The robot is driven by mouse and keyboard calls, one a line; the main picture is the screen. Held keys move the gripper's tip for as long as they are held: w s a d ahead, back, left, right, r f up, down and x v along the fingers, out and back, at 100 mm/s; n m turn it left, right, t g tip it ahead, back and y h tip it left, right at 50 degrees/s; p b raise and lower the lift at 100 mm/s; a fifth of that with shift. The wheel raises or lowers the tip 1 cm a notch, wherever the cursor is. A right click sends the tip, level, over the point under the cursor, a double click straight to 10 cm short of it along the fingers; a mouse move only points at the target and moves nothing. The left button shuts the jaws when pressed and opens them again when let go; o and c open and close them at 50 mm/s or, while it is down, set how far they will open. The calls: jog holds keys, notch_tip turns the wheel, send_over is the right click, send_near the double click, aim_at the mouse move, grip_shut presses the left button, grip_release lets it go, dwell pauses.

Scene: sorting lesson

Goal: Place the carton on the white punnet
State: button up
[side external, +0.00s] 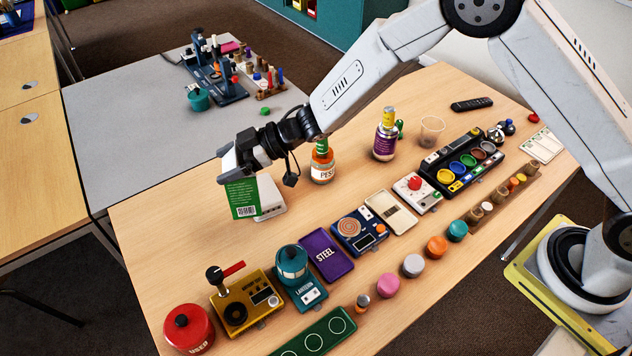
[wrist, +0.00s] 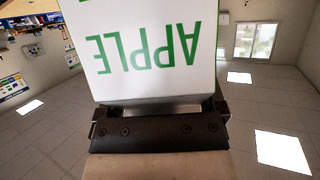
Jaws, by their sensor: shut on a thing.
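The carton (side external: 242,200) shows a green face with a barcode in the side external view. In the wrist view the carton (wrist: 150,50) shows a white face with green APPLE lettering, upside down in the picture. My gripper (side external: 236,172) is shut on the carton's upper end, and its jaw also shows in the wrist view (wrist: 158,112). A low white thing, which looks like the white punnet (side external: 272,202), is on the table just right of the carton and partly hidden by it. I cannot tell whether the carton touches it or the table.
A row of devices, including a yellow box (side external: 245,300) and a purple STEEL case (side external: 326,254), lies in front. Bare wood (side external: 165,235) is free at left.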

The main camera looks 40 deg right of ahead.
jog(key=s+d+r+m+t+h, duration=0.1)
jog(key=d+r+m+t, duration=0.1)
jog(key=d, duration=0.4)
jog(key=s+d+r+m+t+h, duration=0.2)
jog(key=d, duration=0.4)
jog(key=shift+d+r, duration=0.15)
jog(key=shift+d, duration=0.05)
jog(key=w+a+f, duration=0.4)
jog(key=w+f, duration=0.5)
jog(key=w, duration=0.3)
jog(key=shift+w+f, duration=0.2)
jog(key=shift+w, duration=0.2)
jog(key=shift+a, duration=0.1)
